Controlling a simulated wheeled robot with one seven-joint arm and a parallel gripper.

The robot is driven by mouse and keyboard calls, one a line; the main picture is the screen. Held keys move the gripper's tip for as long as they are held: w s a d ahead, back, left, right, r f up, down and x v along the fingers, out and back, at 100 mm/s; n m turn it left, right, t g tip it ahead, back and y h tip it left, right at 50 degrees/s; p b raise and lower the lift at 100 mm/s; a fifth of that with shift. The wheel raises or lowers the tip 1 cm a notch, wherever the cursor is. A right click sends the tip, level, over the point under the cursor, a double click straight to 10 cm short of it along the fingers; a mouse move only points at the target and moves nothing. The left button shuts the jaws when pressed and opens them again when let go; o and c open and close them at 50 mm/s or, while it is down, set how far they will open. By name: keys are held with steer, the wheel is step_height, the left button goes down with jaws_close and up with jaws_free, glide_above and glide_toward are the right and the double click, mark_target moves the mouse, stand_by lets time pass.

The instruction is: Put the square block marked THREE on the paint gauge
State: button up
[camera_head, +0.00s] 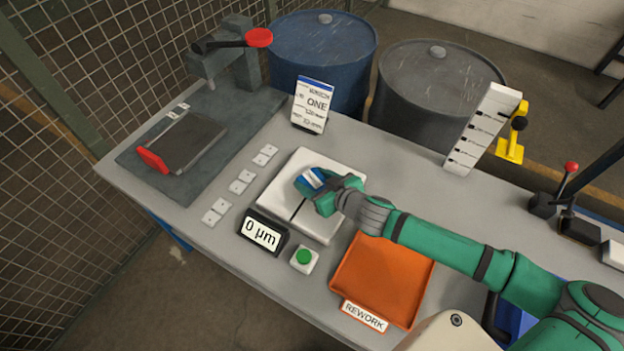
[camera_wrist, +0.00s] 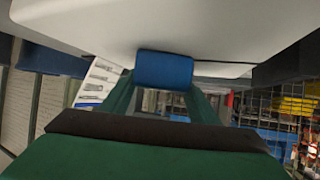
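A small blue and white block (camera_head: 309,179) is at the tip of my gripper (camera_head: 316,190); any marking on it is too small to read. In the wrist view the blue block (camera_wrist: 164,70) sits between my green fingertips (camera_wrist: 164,97), which are closed on its sides. The paint gauge has a white plate (camera_head: 276,197) with a dark line across it, and a display (camera_head: 263,232) that reads 0 µm. My gripper and the block are over the plate's middle. I cannot tell whether the block touches the plate.
A green button (camera_head: 304,257) stands before the plate. An orange REWORK tray (camera_head: 388,268) lies to its right, under my arm.

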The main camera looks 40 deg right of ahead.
steer(key=o, duration=0.3)
steer(key=shift+o, duration=0.2)
steer(key=shift+a, duration=0.1)
steer(key=shift+r, duration=0.1)
steer(key=v, duration=1.2)
steer(key=shift+s, duration=0.1)
